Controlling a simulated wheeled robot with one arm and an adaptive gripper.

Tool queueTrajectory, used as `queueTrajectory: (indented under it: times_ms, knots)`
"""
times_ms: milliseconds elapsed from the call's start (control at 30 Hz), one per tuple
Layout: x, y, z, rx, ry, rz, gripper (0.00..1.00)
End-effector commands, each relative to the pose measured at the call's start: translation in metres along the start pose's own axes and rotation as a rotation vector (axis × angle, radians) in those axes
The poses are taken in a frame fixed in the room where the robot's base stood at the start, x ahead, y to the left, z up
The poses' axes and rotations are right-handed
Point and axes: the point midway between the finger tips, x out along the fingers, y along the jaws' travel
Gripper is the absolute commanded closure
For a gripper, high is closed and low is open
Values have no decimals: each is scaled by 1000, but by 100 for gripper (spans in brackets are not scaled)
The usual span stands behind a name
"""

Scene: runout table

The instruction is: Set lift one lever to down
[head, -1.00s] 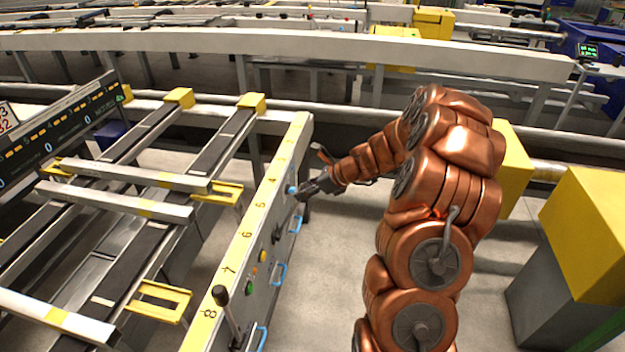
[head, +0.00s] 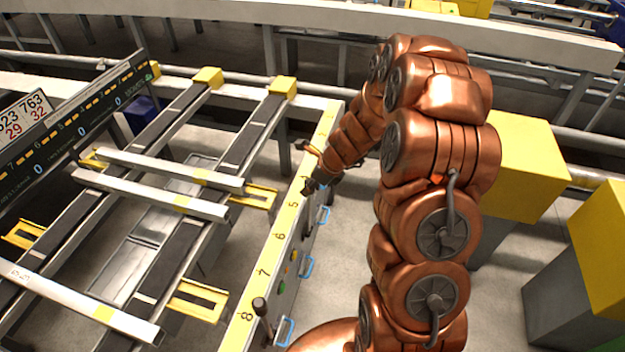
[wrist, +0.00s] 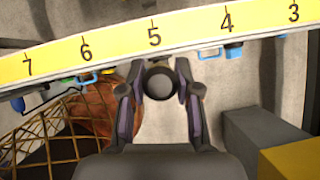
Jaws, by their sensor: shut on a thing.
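A lever with a round dark knob (wrist: 159,83) stands at the number 5 on the yellow numbered rail (wrist: 120,48), in the wrist view. My gripper (wrist: 160,92) is shut on this knob, one finger on either side. The knob is seen end-on, so the lever's shaft and tilt are hidden. In the head view my gripper (head: 311,186) is beside the rail near the 5, and the knob cannot be made out there. No label shows whether this lever is lift one. Another black-knobbed lever (head: 260,305) stands near the 8.
Blue handles (head: 307,267) and coloured buttons (head: 294,256) line the panel side. Yellow-topped grey blocks (head: 520,165) stand to the right of my arm. Conveyor beams (head: 160,185) lie left of the rail.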

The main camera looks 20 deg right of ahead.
Motion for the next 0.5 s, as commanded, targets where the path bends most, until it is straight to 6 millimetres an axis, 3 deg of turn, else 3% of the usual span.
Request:
queueTrajectory:
  times_ms: [333,367,500]
  knots:
    - [0,1,1,1,-1,1,100]
    - [0,0,1,1,-1,1,65]
    - [0,0,0,2,-1,0,50]
